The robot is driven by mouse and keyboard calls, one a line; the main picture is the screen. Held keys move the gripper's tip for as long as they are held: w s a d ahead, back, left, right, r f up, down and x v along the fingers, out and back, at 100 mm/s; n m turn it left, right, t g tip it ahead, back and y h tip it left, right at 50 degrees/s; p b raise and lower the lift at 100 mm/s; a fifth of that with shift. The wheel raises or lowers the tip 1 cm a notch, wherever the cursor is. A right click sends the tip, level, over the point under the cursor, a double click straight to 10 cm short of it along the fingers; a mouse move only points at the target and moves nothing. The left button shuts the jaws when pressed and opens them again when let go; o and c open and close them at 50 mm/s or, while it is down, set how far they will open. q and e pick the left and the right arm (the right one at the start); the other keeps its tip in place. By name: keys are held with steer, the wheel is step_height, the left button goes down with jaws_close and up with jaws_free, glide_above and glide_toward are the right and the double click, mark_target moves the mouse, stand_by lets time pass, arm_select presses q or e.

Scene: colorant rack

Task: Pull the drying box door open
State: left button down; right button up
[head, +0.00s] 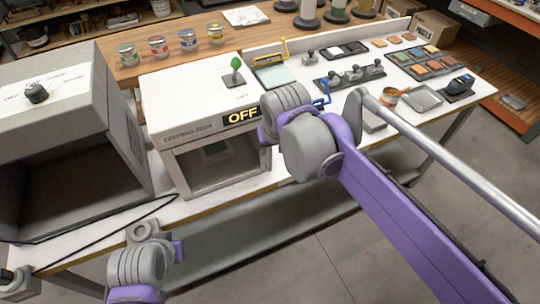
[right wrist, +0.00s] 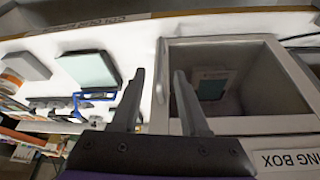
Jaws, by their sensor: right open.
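The drying box (head: 190,110) is a white box with a lit OFF sign on its front edge. Its grey-framed door (head: 225,188) looks closed; a small card shows in the dark inside. In the right wrist view the door frame (right wrist: 262,45) fills the right half, and a pale upright handle (right wrist: 160,92) stands along its left side. My right gripper (right wrist: 159,74) is open, with one finger on each side of the handle; contact is not clear. In the head view my wrist hides these fingers. My left arm shows at the lower left, its fingers out of view.
A grey box with a knob (head: 37,94) stands left of the drying box. A green-topped lever (head: 236,68) stands on the drying box. To the right, the white table holds a glass plate (head: 278,76), colour samples (head: 425,60) and a grey tray (head: 423,98).

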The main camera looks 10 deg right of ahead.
mark_target(270, 155)
steer(key=x, duration=0.7)
steer(key=shift+w+f, duration=0.15)
steer(key=shift+f, duration=0.2)
jaws_close()
stand_by(1.0)
